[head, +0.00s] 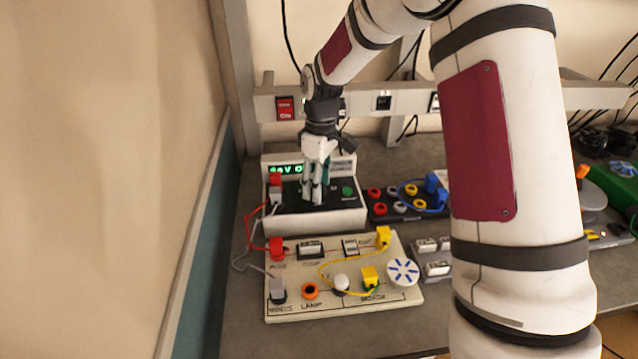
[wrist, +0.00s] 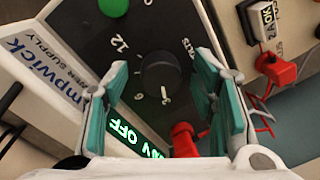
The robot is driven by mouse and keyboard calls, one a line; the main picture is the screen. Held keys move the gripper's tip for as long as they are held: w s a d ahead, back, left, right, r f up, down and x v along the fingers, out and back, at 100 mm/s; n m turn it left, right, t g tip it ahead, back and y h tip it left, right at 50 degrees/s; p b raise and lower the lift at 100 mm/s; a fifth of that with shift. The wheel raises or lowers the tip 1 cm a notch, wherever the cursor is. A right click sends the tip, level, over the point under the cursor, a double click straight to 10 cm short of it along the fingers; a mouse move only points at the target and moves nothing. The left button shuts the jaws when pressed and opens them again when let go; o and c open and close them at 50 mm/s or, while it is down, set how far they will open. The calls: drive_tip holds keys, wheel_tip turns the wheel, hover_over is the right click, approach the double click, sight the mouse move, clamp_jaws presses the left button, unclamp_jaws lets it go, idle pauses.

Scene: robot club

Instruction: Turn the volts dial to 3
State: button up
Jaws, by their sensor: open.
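The power supply (head: 338,221) is a black-topped box with a pale front, standing at the back left of the bench. Its volts dial (wrist: 162,74) is a round black knob with a white pointer mark at its lower side in the wrist view, on the display side. I can read 12 on the panel at its upper left; the dial's exact setting is unclear. My gripper (head: 313,192) is over the panel and hides the dial in the head view. In the wrist view my gripper (wrist: 161,80) is open, one teal-padded finger on either side of the dial; contact is unclear.
The green display (wrist: 135,137) ends in OFF. A green button (wrist: 113,6) and red plug (wrist: 184,140) flank the dial. A lamp circuit board (head: 343,302) stands in front, with leads running at its left. A socket block (head: 380,212) sits close on the right.

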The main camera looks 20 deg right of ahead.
wheel_tip(320, 180, up, 12)
drive_tip(key=shift+w+d+f, duration=0.15)
drive_tip(key=shift+w+d, duration=0.05)
drive_tip(key=shift+w, duration=0.05)
idle(0.5)
drive_tip(key=s+r+m+t+h, duration=0.1)
drive_tip(key=s+r+m, duration=0.1)
drive_tip(key=s+r, duration=0.45)
drive_tip(key=s+r+m+t, duration=0.2)
drive_tip(key=s+r, duration=0.1)
drive_tip(key=s, duration=0.7)
drive_tip(key=s+f+m+t, duration=0.2)
drive_tip(key=s+m, duration=0.3)
drive_tip(key=s, duration=1)
drive_tip(key=shift+a+y, duration=0.25)
drive_tip(key=shift+y, duration=0.05)
